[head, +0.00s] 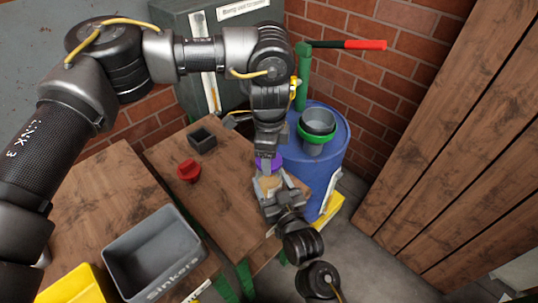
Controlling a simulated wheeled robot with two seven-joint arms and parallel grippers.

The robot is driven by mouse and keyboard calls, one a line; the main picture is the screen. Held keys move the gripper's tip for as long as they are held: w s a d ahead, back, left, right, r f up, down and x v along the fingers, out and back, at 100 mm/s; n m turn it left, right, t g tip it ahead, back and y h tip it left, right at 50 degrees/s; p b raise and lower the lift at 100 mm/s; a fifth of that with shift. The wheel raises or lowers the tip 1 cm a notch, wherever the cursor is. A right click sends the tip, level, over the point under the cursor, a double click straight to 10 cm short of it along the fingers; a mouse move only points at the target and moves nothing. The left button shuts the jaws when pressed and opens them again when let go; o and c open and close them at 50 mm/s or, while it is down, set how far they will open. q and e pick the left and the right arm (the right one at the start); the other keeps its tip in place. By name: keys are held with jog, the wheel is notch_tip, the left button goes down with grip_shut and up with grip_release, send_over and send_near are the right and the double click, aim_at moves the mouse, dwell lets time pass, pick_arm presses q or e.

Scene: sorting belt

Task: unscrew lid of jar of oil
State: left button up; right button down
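The jar of oil (269,187) is a small tan-gold vessel near the right edge of the wooden table. A purple lid (277,163) is at its top. My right gripper (271,190) comes from the lower right, with its fingers on both sides of the jar and shut on it. My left gripper (266,161) points down from above at the lid. One finger shows in front of the lid; the other is hidden, so its grip is unclear. Whether lid and jar are still joined is too small to tell.
A red object (188,171) and a small dark open box (202,140) sit on the wooden table (215,195). A grey "Sinkers" bin (158,285) and a yellow bin (80,287) are at lower left. A blue barrel (335,160) stands close on the right.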

pick_arm(q)
jog(key=shift+r, duration=1.8)
pick_arm(e)
jog(key=shift+c, duration=1.2)
grip_release()
